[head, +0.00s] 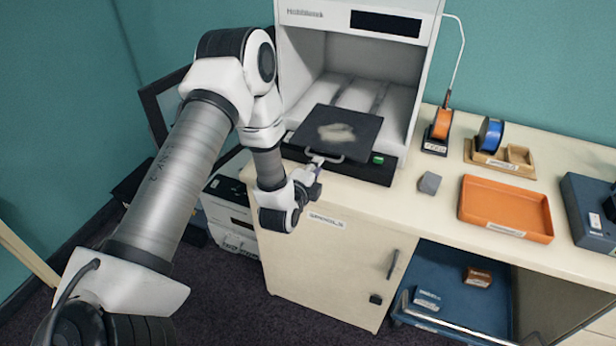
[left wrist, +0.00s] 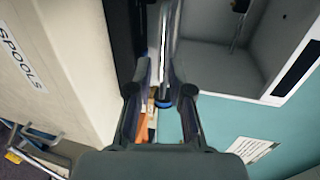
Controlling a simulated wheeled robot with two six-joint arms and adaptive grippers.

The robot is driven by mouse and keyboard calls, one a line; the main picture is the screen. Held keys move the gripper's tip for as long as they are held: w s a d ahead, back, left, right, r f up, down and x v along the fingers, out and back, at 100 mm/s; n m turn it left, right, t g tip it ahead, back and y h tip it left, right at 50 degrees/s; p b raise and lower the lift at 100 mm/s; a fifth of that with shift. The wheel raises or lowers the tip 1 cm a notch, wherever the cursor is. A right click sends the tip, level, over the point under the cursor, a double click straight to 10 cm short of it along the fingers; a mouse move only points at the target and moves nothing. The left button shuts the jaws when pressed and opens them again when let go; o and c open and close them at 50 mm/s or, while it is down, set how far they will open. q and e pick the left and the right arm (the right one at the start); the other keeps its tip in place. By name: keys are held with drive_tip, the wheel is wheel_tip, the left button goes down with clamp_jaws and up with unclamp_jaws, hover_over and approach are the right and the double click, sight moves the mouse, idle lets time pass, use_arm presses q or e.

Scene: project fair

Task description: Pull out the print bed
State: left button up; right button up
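The print bed (head: 355,124) is a dark square plate with a pale smudge, lying low in the open front of the white 3D printer (head: 295,50). A light grey handle (head: 325,157) sits at the bed's front edge. My left gripper (head: 317,166) is at this handle, in front of the bed. In the left wrist view, the two dark fingers (left wrist: 158,72) stand apart with a gap between their tips. A pale bar shows beyond the tips; I cannot tell whether they touch it. My right gripper is not in view.
The cream cabinet (head: 315,260) carries the printer, a small grey block (head: 429,183), an orange tray (head: 505,205), an orange spool (head: 441,124) and a blue spool (head: 490,134). A blue shelf (head: 450,270) is below. The countertop before the tray is clear.

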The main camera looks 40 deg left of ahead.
use_arm(q)
drive_tip(key=v, duration=0.8)
drive_tip(key=shift+s, duration=0.2)
drive_tip(key=shift+d+r, duration=0.1)
drive_tip(key=s+d+f+m+g+h+b, duration=0.1)
drive_tip(key=s+d+f+g+b, duration=0.2)
drive_tip(key=f, duration=0.5)
drive_tip(key=s+d+f+g+h+b, duration=0.1)
drive_tip(key=s+d+f+h, duration=0.2)
drive_tip(key=f, duration=0.4)
drive_tip(key=s+d+f+n+g, duration=0.2)
drive_tip(key=s+f+n+g, duration=0.3)
drive_tip(key=s+n, duration=0.3)
drive_tip(key=s+d+f+n+g, duration=0.2)
drive_tip(key=s+f+n+g, duration=0.3)
drive_tip(key=s+n, duration=0.3)
drive_tip(key=s+g, duration=0.1)
drive_tip(key=s, duration=0.3)
drive_tip(key=shift+d+f+n, duration=0.3)
drive_tip(key=shift+d+n, duration=0.05)
drive_tip(key=shift+n, duration=0.05)
